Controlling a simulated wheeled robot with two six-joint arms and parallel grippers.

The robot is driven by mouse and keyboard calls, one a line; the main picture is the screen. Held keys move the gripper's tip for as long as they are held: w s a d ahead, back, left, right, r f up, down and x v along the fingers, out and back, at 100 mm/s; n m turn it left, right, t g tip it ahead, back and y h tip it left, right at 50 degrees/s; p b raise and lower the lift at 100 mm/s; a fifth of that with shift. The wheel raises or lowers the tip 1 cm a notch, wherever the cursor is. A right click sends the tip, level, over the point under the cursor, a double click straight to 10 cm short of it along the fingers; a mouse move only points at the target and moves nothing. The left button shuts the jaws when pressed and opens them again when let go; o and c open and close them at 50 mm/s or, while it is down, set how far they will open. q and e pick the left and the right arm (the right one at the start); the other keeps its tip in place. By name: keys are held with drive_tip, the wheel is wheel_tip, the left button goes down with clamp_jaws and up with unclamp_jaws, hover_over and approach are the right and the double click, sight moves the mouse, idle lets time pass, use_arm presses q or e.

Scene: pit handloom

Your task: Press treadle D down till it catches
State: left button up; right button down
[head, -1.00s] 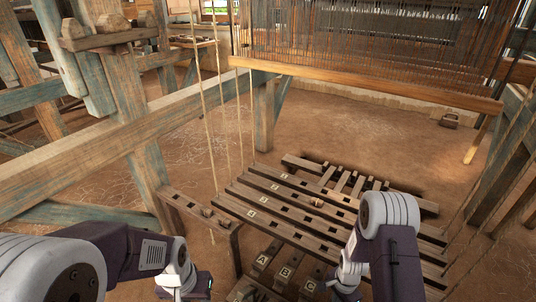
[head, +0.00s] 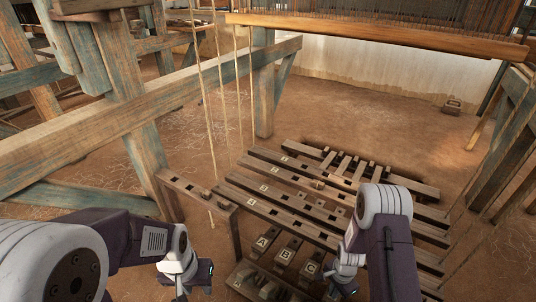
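The lettered treadles stand at the bottom middle of the head view. Treadle A (head: 262,241), treadle B (head: 286,254) and treadle C (head: 311,267) show their letters on dark wooden blocks. I see no letter D; the place right of C is covered by my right gripper and forearm. My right gripper (head: 345,283) hangs just right of treadle C, and I cannot tell whether it touches anything. My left gripper (head: 197,278) is left of the treadles and apart from them. The finger openings of both grippers are too unclear to read.
Several long slotted wooden bars (head: 290,190) with small labels lie behind the treadles. A notched wooden rail (head: 195,190) stands left of them. Hanging cords (head: 207,120) and a thick loom beam (head: 150,105) are at left. Bare earth floor (head: 350,110) is clear behind the bars.

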drive_tip(key=shift+w+r, duration=0.1)
drive_tip(key=shift+w, duration=0.05)
wheel_tip(320, 180, up, 5)
drive_tip(key=p, duration=0.5)
drive_tip(key=shift+s, duration=0.2)
drive_tip(key=s+a+r+n+p, duration=0.2)
drive_tip(key=s+r+n+p, duration=0.15)
drive_tip(key=r, duration=0.85)
drive_tip(key=s+a+r+n+t+p, duration=0.15)
drive_tip(key=r+n+p, duration=0.35)
drive_tip(key=r, duration=0.7)
drive_tip(key=s+a+r+n+p, duration=0.1)
drive_tip(key=s+r+n+p, duration=0.3)
drive_tip(key=r, duration=0.8)
wheel_tip(320, 180, up, 35)
drive_tip(key=p, duration=3.6)
drive_tip(key=shift+w+a+r, duration=0.15)
drive_tip(key=shift+w+a, duration=0.05)
drive_tip(key=shift+w, duration=0.15)
